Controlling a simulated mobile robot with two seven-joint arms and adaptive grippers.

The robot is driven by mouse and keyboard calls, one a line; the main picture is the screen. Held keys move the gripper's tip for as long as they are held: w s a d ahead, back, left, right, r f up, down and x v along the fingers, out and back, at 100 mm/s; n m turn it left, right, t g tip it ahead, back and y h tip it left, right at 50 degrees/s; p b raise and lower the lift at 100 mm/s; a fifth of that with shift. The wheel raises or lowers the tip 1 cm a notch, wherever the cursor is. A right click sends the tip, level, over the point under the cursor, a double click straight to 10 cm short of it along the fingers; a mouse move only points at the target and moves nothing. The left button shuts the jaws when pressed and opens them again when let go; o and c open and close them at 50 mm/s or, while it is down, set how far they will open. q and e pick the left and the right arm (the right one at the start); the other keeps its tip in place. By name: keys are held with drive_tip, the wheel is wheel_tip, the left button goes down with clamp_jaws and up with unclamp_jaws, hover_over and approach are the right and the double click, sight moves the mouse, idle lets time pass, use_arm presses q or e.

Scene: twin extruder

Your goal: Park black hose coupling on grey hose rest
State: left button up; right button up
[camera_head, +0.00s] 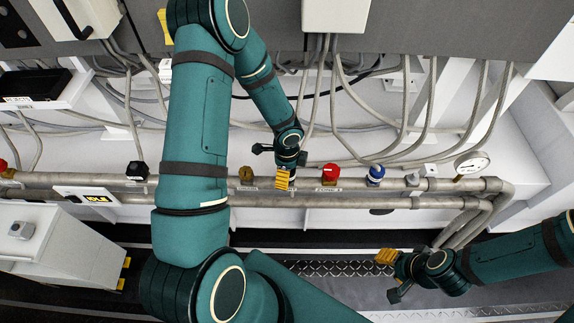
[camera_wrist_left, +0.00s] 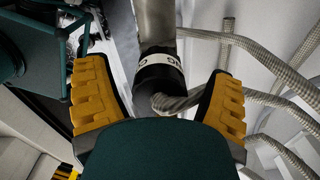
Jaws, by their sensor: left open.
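My left gripper (camera_head: 283,180) is in front of the pipes at the middle of the head view. In the left wrist view its yellow fingers (camera_wrist_left: 158,105) are spread apart. A black coupling (camera_wrist_left: 158,72) with a white lettered band is between or just beyond them; I cannot tell whether they touch it. A grey ribbed hose (camera_wrist_left: 180,101) shows beside the coupling's lower end. In the head view the gripper mostly hides the coupling. My right gripper (camera_head: 388,258) is at the lower right, away from the pipes; its jaw opening is unclear. I cannot identify the grey hose rest for certain.
Two grey horizontal pipes (camera_head: 352,199) cross the scene. Along them are a black fitting (camera_head: 138,170), a brass one (camera_head: 246,175), a red cap (camera_head: 331,171) and a blue cap (camera_head: 376,173). A pressure gauge (camera_head: 472,162) stands at right. Loose grey hoses (camera_head: 406,100) hang behind.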

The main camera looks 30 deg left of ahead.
use_arm(q)
drive_tip(key=shift+f, duration=0.6)
drive_tip(key=c, duration=1.4)
drive_tip(key=shift+r+p, duration=1.55)
drive_tip(key=shift+r, duration=0.55)
drive_tip(key=shift+r, duration=0.1)
